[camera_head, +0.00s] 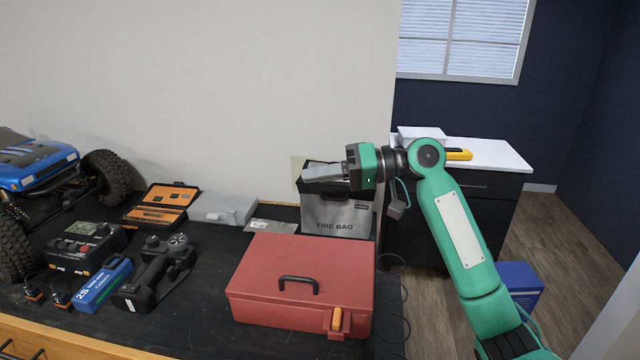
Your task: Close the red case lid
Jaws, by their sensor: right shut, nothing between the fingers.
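The red case (300,285) sits on the dark workbench top near its right end. Its lid lies flat over the case, with a black handle on the front part and an orange latch (337,319) at the front right corner. My right gripper (308,174) is shut and empty, pointing left above the grey fire bag behind the case, apart from the lid. Whether the lid is fully seated cannot be told. My left gripper is out of view.
The fire bag (337,217) stands behind the case. Left of the case are a controller (155,275), a blue battery box (102,285), a charger (88,246), an open orange tool case (160,205) and a blue crawler (40,165). A cabinet stands behind my right arm.

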